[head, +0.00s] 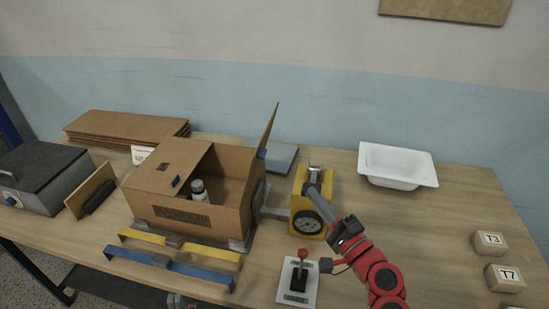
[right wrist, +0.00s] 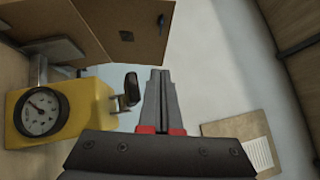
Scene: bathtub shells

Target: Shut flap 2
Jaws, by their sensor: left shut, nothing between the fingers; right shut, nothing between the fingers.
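An open cardboard box (head: 190,215) stands on the table with a dark-capped bottle (head: 199,190) inside. Its left flap (head: 165,165) lies over the top, and its right flap (head: 268,132) stands up, leaning outward. I cannot read which one is flap 2. In the right wrist view a brown cardboard panel (right wrist: 125,30) fills the upper left. My right gripper (head: 313,188) is shut and empty, right of the box over the yellow gauge device; its fingers also show in the right wrist view (right wrist: 160,72).
The yellow gauge device (head: 312,222) stands close right of the box. A red-knobbed lever (head: 302,268) is in front. Yellow (head: 180,245) and blue (head: 165,272) bars lie before the box.

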